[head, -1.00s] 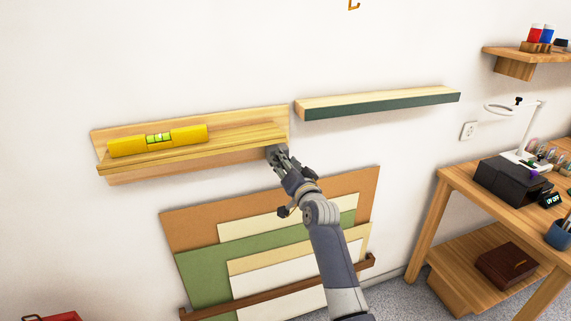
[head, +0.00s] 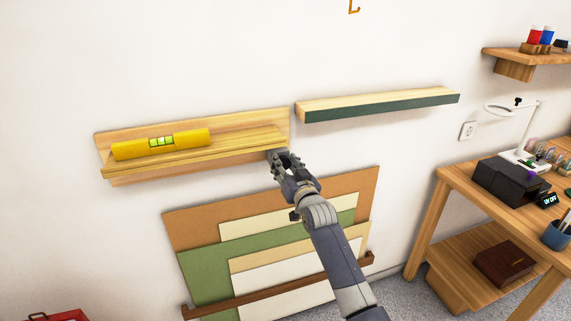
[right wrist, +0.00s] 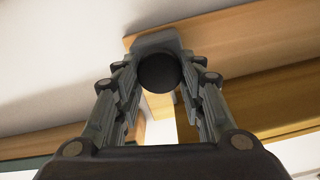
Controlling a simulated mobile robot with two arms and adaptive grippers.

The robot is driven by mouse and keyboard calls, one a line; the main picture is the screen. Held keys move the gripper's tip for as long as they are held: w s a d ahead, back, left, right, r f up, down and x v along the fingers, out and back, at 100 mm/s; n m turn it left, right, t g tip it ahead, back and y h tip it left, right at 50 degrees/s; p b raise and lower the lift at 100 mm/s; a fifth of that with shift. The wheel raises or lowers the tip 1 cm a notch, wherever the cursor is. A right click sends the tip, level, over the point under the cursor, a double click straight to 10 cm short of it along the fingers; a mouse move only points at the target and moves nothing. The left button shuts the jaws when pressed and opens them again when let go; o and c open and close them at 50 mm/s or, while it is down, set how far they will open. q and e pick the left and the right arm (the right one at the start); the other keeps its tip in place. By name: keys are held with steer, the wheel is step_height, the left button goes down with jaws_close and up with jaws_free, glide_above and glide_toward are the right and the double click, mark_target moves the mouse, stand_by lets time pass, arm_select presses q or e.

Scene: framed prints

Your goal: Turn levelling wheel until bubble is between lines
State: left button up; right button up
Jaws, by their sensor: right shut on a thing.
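A wooden picture ledge (head: 240,142) is on the wall at left in the head view, its left end lower in the picture. A yellow spirit level (head: 185,139) lies on it, with a green vial (head: 161,142). The bubble is too small to place against the lines. My right gripper (head: 278,156) is at the ledge's lower right end. In the right wrist view, my right gripper (right wrist: 158,75) is shut on a dark round levelling wheel (right wrist: 159,72) under the ledge, which also shows there (right wrist: 235,55). The wheel is hidden in the head view. My left gripper is out of view.
A green-fronted shelf (head: 380,106) is on the wall right of the ledge. Framed boards (head: 205,265) lean below, partly behind my right arm. A wooden workbench (head: 450,180) with a lamp and black box stands at right. A red box (head: 55,317) shows at bottom left.

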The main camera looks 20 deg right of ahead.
stand_by(0.4)
steer(key=o, duration=1)
steer(key=shift+o, duration=0.2)
steer(key=s, duration=1.2)
steer(key=shift+d, duration=0.25)
